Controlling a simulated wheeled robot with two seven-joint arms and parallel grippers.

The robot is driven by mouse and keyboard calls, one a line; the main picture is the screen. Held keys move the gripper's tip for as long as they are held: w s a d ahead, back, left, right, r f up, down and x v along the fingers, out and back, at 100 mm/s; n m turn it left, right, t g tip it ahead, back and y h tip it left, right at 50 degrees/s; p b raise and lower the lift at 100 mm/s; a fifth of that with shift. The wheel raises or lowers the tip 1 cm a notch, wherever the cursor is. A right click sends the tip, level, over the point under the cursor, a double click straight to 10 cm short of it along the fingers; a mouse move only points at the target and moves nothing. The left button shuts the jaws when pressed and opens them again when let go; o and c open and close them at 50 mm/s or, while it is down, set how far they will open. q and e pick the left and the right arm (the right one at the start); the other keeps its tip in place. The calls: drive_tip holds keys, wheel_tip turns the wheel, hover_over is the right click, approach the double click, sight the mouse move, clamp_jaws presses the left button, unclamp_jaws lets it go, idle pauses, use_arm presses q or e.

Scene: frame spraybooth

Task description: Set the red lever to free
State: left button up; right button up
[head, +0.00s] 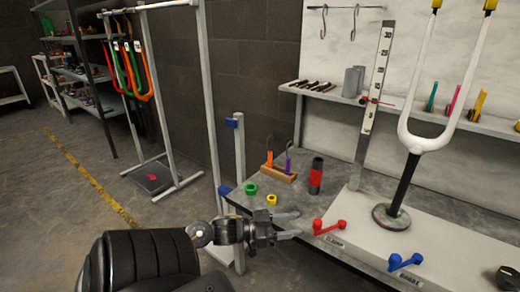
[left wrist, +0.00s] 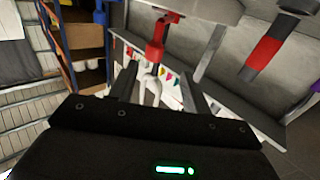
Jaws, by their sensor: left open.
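The red lever (head: 330,227) is mounted on the front of the light bench base, above a small label whose text I cannot read for sure. I cannot tell which setting the lever is at. My right gripper is not in view.
A blue lever (head: 404,262) sits to the right on the same base. A white fork (head: 417,143) stands on a black stem behind. A black and red cylinder (head: 316,176), a green ring (head: 251,189) and a yellow ring (head: 271,199) are on the grey bench. A post (head: 240,160) stands left.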

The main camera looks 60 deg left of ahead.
use_arm(q)
drive_tip(key=s+a+f+n+g+y+p, duration=0.1)
drive_tip(key=s+f+n+g+y+p, duration=0.1)
drive_tip(key=f+p, duration=0.5)
drive_tip(key=s+a+f+n+g+y+p, duration=0.1)
drive_tip(key=s+f+n+g+y+p, duration=0.2)
drive_tip(key=f, duration=1)
drive_tip(key=shift+s+f+y+p, duration=0.15)
drive_tip(key=shift+s+y+p, duration=1.05)
drive_tip(key=shift+s+p, duration=1.05)
drive_tip(key=shift+w+a, duration=0.1)
drive_tip(key=shift+w, duration=0.1)
